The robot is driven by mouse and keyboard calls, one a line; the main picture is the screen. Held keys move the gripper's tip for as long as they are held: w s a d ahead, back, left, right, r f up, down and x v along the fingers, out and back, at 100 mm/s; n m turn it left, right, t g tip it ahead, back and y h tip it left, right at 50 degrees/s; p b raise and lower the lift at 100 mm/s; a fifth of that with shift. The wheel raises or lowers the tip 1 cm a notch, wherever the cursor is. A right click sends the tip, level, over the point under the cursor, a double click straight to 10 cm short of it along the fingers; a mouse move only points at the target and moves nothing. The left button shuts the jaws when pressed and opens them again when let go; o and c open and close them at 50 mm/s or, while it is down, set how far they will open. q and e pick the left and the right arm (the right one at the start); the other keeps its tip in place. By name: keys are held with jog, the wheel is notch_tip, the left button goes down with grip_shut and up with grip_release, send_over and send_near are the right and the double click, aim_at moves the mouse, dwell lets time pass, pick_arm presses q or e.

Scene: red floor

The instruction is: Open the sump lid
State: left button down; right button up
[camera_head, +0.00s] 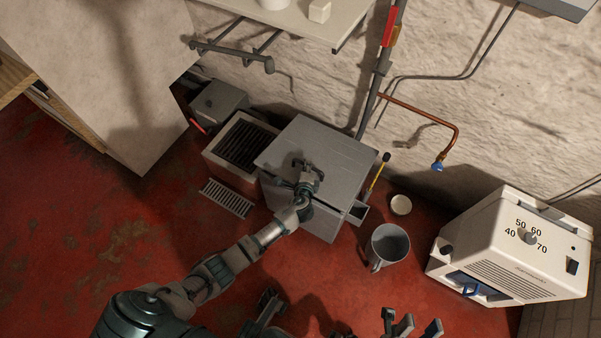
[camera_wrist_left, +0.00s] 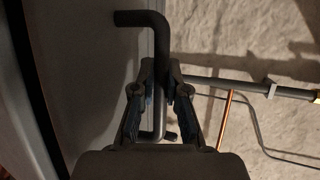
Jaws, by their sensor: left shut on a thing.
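The sump lid (camera_head: 335,145) is the broad flat grey top of the metal box in the middle of the head view. Its grey surface fills the left part of the left wrist view (camera_wrist_left: 95,70). A dark bent bar handle (camera_wrist_left: 157,60) stands on it. My left gripper (camera_head: 307,178) is over the lid. In the left wrist view (camera_wrist_left: 159,95) its fingers are shut on the handle's straight part.
A grey bucket (camera_head: 389,247) and a white heater-like unit (camera_head: 515,245) stand to the right. A slatted box (camera_head: 243,145) stands left of the lid. A copper pipe (camera_head: 425,112) and a grey pipe (camera_head: 372,95) run along the wall. Red floor (camera_head: 120,240) is open at left.

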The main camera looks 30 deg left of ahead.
pick_arm(q)
jog(key=r+p, duration=0.1)
jog(key=w+r, duration=0.1)
jog(key=r+p, duration=0.1)
jog(key=shift+w+d+g+p, duration=0.15)
jog(key=shift+d+g+p, duration=0.15)
jog(key=shift+w+r+m+g+p, duration=0.35)
jog(key=shift+r+p, duration=0.4)
jog(key=shift+p, duration=0.15)
pick_arm(e)
jog(key=w+a+f+n+g+y, duration=0.2)
jog(key=w+f+n+g, duration=0.1)
jog(key=w+f+g, duration=0.45)
pick_arm(q)
jog(key=w+r+g+p, duration=0.1)
jog(key=w+r+p, duration=0.3)
jog(key=r, duration=0.1)
jog(key=shift+w+g, duration=0.35)
pick_arm(e)
notch_tip(320, 180, down, 10)
jog(key=s+d+g+h, duration=0.2)
jog(key=g, duration=0.8)
jog(key=shift+d+r+h, duration=0.2)
jog(key=shift+d+h, duration=0.05)
jog(key=shift+h, duration=0.15)
pick_arm(q)
jog(key=shift+d+r, duration=0.1)
